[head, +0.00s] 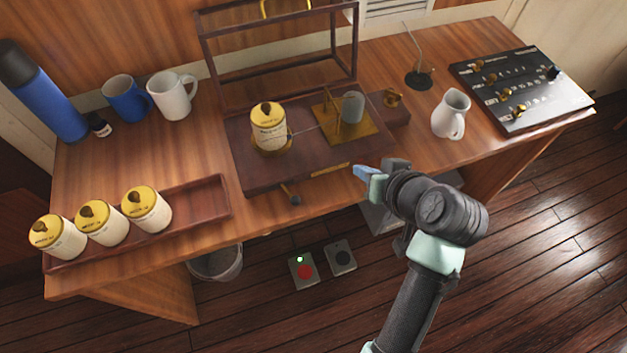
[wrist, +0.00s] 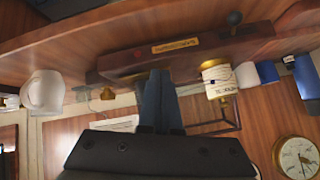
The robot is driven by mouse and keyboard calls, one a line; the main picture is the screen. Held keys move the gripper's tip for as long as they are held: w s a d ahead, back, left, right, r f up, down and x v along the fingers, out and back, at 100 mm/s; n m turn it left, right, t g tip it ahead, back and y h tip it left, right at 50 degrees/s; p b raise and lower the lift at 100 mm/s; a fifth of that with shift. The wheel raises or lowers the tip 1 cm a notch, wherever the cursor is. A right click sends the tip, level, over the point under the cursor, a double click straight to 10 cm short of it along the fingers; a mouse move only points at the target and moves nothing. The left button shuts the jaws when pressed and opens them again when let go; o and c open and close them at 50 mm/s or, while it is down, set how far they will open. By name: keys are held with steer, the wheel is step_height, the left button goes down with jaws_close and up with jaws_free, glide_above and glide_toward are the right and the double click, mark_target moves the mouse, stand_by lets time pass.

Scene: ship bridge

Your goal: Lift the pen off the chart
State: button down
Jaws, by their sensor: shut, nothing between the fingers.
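A barograph-like instrument stands on a dark wooden base (head: 255,180). Its drum (head: 269,130), white with a yellow top, carries the chart and also shows in the wrist view (wrist: 219,80). A thin pen arm (head: 305,130) runs from the drum toward a brass plate (head: 352,131) with a grey cylinder; I cannot tell whether its tip touches the chart. A dark-knobbed lever (head: 294,199) sticks out at the base's front, left of a brass nameplate (head: 330,170). My gripper (head: 361,172) is shut and empty, near the base's front right. Its fingers show in the wrist view (wrist: 158,76).
An open framed cover (head: 203,58) stands behind the base. A tray (head: 215,206) with spare drums, mugs (head: 172,96) and a blue flask (head: 52,95) are at left. A white jug (head: 451,114) and a control panel (head: 525,90) are at right.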

mark_target(285, 189)
steer(key=s+a+g+y+p, duration=0.1)
steer(key=s+g+y+p, duration=0.1)
steer(key=s+p, duration=0.4)
steer(key=shift+s+a+g+y+p, duration=0.2)
steer(key=shift+s+g+y+p, duration=0.15)
steer(key=shift+s, duration=0.45)
steer(key=p+x, duration=0.1)
steer(key=x, duration=0.9)
steer(key=a+p, duration=0.1)
steer(key=a, duration=0.1)
steer(key=shift+w+a+r+p, duration=0.25)
steer(key=shift+w+r+p, duration=0.05)
steer(key=shift+r+p, duration=0.1)
steer(key=shift+w+a, duration=0.1)
steer(key=shift+a, duration=0.5)
